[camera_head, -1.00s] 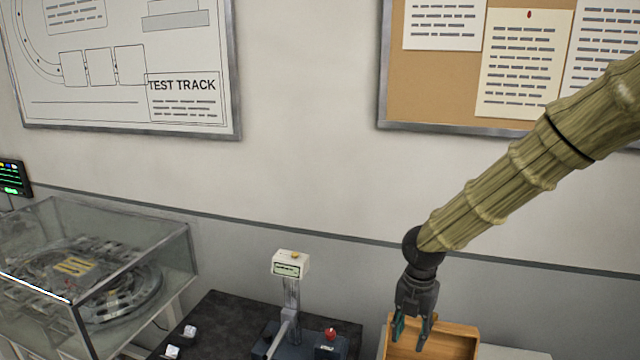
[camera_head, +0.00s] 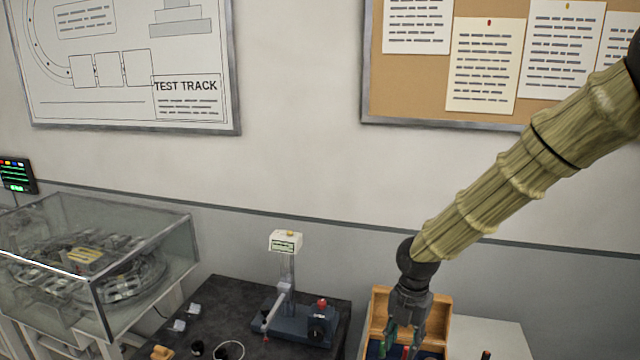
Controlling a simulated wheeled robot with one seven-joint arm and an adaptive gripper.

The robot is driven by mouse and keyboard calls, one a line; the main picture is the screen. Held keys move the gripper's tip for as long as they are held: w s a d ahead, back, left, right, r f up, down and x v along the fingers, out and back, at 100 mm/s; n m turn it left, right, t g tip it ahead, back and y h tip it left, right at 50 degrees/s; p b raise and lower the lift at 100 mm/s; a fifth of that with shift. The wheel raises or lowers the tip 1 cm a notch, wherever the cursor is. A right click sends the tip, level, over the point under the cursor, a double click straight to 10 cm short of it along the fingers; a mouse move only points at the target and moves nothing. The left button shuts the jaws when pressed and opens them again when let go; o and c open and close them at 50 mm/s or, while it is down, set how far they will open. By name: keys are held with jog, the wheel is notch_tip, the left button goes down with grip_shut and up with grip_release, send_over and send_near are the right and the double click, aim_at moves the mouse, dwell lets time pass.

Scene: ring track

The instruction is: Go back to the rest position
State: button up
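My gripper (camera_head: 403,343) hangs at the lower right, pointing down at the end of my arm. Its two fingers look spread apart. They are over or just inside a wooden box (camera_head: 436,322) with a dark blue bottom. A small red thing shows between or behind the fingertips; I cannot tell whether they touch it. The fingertips are close to the lower picture edge.
A gauge stand (camera_head: 287,290) with a red knob stands on a dark bench top (camera_head: 222,305) left of the box. A glass case (camera_head: 150,262) with a ring track stands at the left. The wall (camera_head: 300,150) above is clear between two boards.

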jog(key=s+a+f+m+y+b, duration=0.15)
jog(key=s+f+m, duration=0.35)
jog(key=f, duration=0.5)
jog(key=s+a+f+m+b, duration=0.1)
jog(key=s+f+m+b, duration=0.3)
jog(key=f, duration=0.6)
jog(key=s+a+f+m+y+b, duration=0.1)
jog(key=s+f+m, duration=0.5)
jog(key=f, duration=0.4)
jog(key=s+d+f+m+h+b, duration=0.1)
jog(key=s+d+f+m+b, duration=0.2)
jog(key=s+f+m, duration=0.4)
jog(key=s+d+f+m+h+b, duration=0.2)
jog(key=s+f+m, duration=0.5)
jog(key=s, duration=0.5)
jog(key=shift+s+d+f+b, duration=0.4)
jog(key=shift+d+f+b, duration=0.35)
jog(key=shift+d+f, duration=0.35)
